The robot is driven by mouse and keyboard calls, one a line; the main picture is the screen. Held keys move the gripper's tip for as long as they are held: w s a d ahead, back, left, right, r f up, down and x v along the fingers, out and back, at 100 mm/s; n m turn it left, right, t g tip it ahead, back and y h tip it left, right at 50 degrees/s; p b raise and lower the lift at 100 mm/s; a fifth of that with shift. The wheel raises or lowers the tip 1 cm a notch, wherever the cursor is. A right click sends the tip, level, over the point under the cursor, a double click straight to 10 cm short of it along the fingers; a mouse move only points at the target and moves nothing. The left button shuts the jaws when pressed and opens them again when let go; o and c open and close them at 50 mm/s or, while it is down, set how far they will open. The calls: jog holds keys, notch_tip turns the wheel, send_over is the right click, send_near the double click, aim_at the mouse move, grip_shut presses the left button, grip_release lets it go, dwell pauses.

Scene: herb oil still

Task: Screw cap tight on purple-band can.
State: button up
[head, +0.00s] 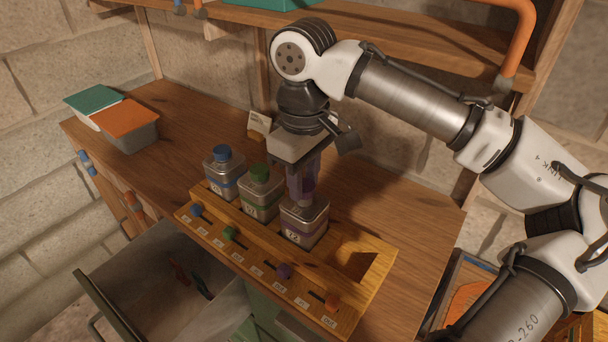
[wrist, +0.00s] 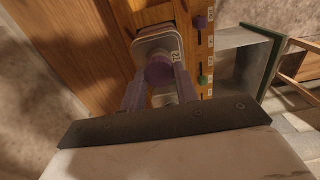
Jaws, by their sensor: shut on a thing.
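The purple-band can (head: 303,222) stands upright in the wooden rack, third from the left in the head view. Its top also shows in the wrist view (wrist: 153,41). A purple cap (wrist: 159,72) sits at the can's top, between my fingers. My gripper (head: 302,190) points down over this can and is shut on the purple cap. In the wrist view the two fingers (wrist: 160,82) lie on either side of the cap. Whether the cap is fully seated cannot be told.
The rack (head: 342,313) holds a blue-capped can (head: 224,172) and a green-capped can (head: 260,193) close to the left. An empty slot (head: 357,264) lies to the right. Coloured knobs line the rack's front. An open drawer (head: 150,262) is below. Lidded boxes (head: 127,127) stand at left.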

jog(key=shift+f, duration=0.65)
dwell(1.0)
jog(key=o, duration=0.3)
jog(key=c, duration=0.4)
jog(key=shift+o, duration=0.2)
jog(key=m+p, duration=0.1)
jog(key=m, duration=0.3)
jog(key=shift+r+p, duration=0.1)
jog(key=shift+p, duration=0.3)
jog(key=m+p, duration=0.2)
jog(key=m, duration=0.3)
jog(key=m+p, duration=0.2)
jog(key=m, duration=0.3)
jog(key=shift+m+p, duration=0.3)
jog(key=m+p, duration=0.1)
jog(key=m, duration=0.2)
jog(key=shift+p, duration=0.35)
jog(key=shift+f+m, duration=0.2)
jog(key=shift+m, duration=0.7)
